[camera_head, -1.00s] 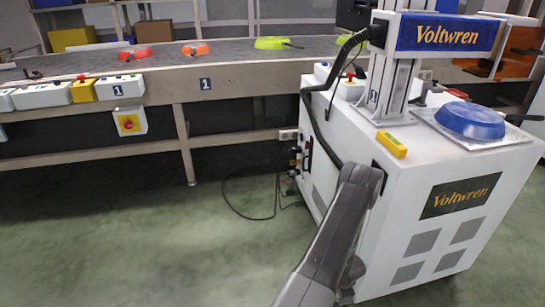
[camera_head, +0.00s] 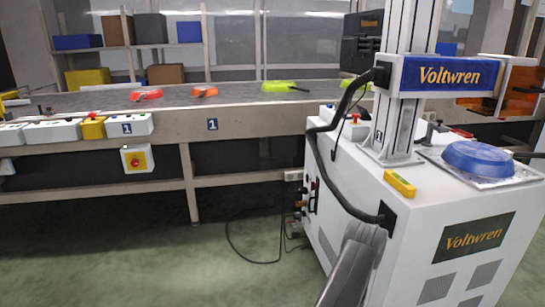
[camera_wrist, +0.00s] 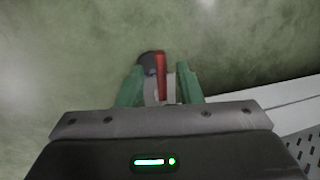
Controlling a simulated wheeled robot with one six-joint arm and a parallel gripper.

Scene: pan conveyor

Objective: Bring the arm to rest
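My arm (camera_head: 352,268) shows at the lower middle of the head view, a dark grey link in front of the white machine. The gripper end is outside that view. In the wrist view my gripper (camera_wrist: 161,82) has two green fingers standing apart. A narrow red bar and a grey, dark-topped part show between or beyond them; I cannot tell what they belong to. No clear contact with either finger shows. Green floor (camera_wrist: 240,45) lies beyond the fingers.
The white Voltwren machine (camera_head: 408,225) stands close on the right, bearing a blue pan (camera_head: 478,157) and a yellow device (camera_head: 399,184). A conveyor (camera_head: 235,122) with red, orange and green pans runs across behind. A cable lies on the floor. Floor at left is clear.

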